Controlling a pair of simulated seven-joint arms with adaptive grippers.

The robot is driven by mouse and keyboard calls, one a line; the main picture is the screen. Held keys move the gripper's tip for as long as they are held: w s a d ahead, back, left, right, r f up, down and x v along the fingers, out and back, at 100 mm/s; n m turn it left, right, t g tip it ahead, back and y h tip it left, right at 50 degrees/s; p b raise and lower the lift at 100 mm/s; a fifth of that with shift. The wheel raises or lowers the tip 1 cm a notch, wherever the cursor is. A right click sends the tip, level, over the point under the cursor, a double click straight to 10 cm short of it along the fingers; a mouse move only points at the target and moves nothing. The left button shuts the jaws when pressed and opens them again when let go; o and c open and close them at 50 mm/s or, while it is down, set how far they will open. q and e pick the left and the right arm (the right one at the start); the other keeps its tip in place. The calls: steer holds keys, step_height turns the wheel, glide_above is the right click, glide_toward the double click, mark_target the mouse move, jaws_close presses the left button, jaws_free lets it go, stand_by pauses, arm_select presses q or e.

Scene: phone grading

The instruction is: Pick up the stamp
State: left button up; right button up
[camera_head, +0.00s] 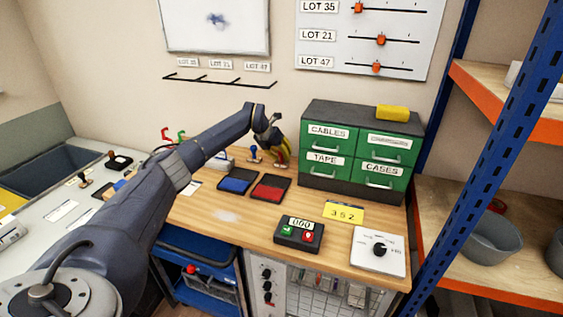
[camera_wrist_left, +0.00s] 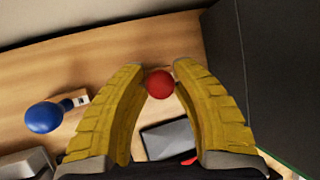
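A stamp with a round red knob (camera_wrist_left: 160,84) shows between the fingertips of my left gripper (camera_wrist_left: 159,70) in the left wrist view; its lower part is hidden. The yellow fingers stand apart on either side of the knob, very close to it, with no clear grip. In the head view my left gripper (camera_head: 281,161) points down at the back of the wooden bench, left of the green drawers. A second stamp with a blue knob (camera_wrist_left: 44,117) stands to the left; it also shows in the head view (camera_head: 254,152). My right gripper is not in view.
The green drawer cabinet (camera_head: 352,147) stands close to the right of the gripper. A blue ink pad (camera_head: 235,185) and a red ink pad (camera_head: 270,189) lie in front. A button box (camera_head: 298,237) and a dial box (camera_head: 378,251) sit near the front edge.

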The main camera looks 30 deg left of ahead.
arm_select(q)
jaws_close()
step_height(320, 180, up, 18)
stand_by(1.0)
stand_by(0.4)
steer(key=shift+c, duration=1)
jaws_free()
jaws_close()
